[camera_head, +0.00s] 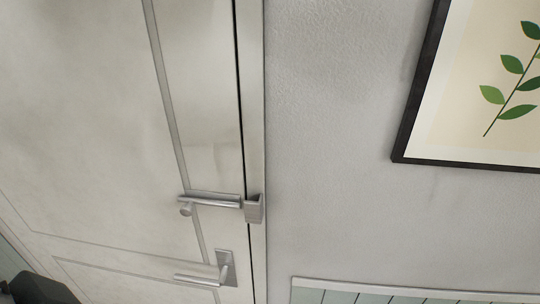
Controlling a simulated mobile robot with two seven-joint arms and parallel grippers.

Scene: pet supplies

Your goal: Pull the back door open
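The door (100,110) is a pale, off-white panelled door that fills the left part of the head view. A dark narrow gap runs down its right edge beside the frame (252,90); it looks shut or nearly so. A silver lever handle (200,278) on a plate sits low on the door near that edge. Above it, a silver bar latch (212,200) reaches across the gap to a bracket (254,209) on the frame. Neither of my grippers is in view.
A grey textured wall (330,130) stands right of the door frame. A black-framed leaf picture (460,120) hangs on it. Pale panelling (400,296) with a top rail runs along the lower right. A dark shape (38,288), which I cannot identify, shows at the lower left corner.

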